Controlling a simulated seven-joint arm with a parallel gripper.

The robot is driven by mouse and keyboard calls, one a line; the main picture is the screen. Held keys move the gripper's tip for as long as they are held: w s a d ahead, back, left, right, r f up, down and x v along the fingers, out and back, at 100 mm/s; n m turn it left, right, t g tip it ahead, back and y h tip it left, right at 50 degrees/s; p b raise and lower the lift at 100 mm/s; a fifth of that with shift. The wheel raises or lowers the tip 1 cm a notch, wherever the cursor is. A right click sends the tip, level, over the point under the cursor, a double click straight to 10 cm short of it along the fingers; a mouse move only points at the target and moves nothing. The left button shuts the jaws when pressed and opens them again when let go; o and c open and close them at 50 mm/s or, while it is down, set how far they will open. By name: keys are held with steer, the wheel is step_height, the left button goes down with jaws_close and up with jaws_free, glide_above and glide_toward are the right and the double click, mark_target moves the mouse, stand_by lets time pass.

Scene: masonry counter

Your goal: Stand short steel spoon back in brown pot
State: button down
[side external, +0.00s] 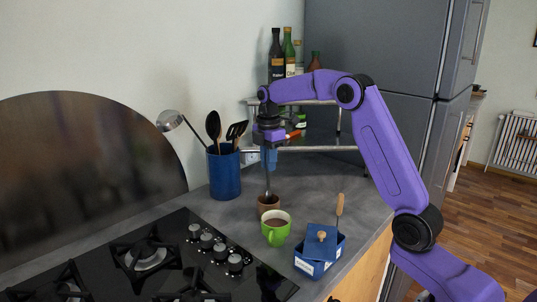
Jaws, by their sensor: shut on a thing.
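The brown pot (268,209) is small and stands on the grey counter, just behind a green cup. My gripper (268,147) is above the brown pot, pointing down. It is shut on the short steel spoon (268,185), which hangs close to upright beneath it. The spoon's lower end meets the mouth of the brown pot in this view. I cannot tell whether it is inside the pot or how deep. The fingertips and the spoon's upper part are small and hard to make out.
A tall blue holder (224,174) with a ladle and dark utensils stands left. A blue box (316,264) with a lid is front right. A black hob (150,265) lies front left; a shelf with bottles stands behind.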

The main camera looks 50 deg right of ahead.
steer(key=shift+f, duration=2.4)
steer(key=c, duration=0.6)
jaws_free()
steer(key=shift+r, duration=3.55)
